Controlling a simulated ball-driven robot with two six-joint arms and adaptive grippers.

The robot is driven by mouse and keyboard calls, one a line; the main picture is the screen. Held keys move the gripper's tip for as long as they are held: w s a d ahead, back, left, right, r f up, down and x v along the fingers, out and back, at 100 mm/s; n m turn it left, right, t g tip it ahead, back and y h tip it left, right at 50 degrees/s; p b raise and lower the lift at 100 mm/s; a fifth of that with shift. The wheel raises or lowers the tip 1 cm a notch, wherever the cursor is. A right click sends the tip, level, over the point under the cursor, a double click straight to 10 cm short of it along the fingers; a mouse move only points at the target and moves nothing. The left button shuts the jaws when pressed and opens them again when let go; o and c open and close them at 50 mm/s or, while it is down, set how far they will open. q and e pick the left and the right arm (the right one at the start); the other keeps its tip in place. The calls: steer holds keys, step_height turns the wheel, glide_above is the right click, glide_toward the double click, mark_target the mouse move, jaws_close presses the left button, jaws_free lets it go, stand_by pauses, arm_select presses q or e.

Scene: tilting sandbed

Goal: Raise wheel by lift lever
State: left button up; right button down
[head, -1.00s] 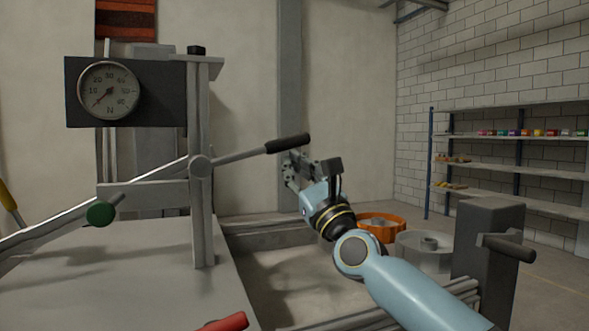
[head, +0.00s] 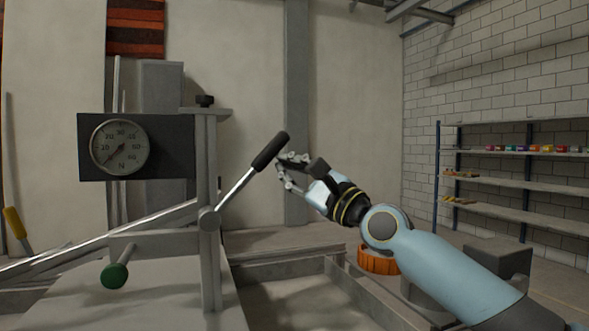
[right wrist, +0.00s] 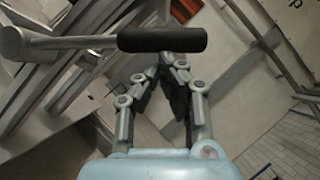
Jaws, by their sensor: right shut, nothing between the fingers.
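The lift lever is a grey metal rod with a black grip (head: 270,151), pivoted on the grey upright post (head: 209,265). It slants steeply up to the right. My right gripper (head: 283,170) is shut and empty, just right of and below the black grip. In the right wrist view the black grip (right wrist: 162,39) lies across, just beyond the fingertips (right wrist: 165,72). I cannot tell whether they touch it. I cannot make out the wheel in either view. My left gripper is not in view.
A round dial gauge (head: 120,146) is mounted left of the post. A green knob (head: 115,275) is below it. An orange round tub (head: 377,260) stands behind my right arm. Shelves (head: 490,184) stand far right. The air above the grip is clear.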

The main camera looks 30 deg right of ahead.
steer(key=w+a+r+n+g+y+p, duration=0.1)
steer(key=w+a+r+n+g+p, duration=0.1)
steer(key=a+r+n+g+p, duration=0.2)
steer(key=a+r+n+p, duration=0.3)
steer(key=a+p, duration=0.3)
steer(key=p, duration=0.4)
steer(key=shift+w+r+n, duration=0.15)
steer(key=shift+r+n, duration=0.05)
steer(key=shift+n, duration=0.2)
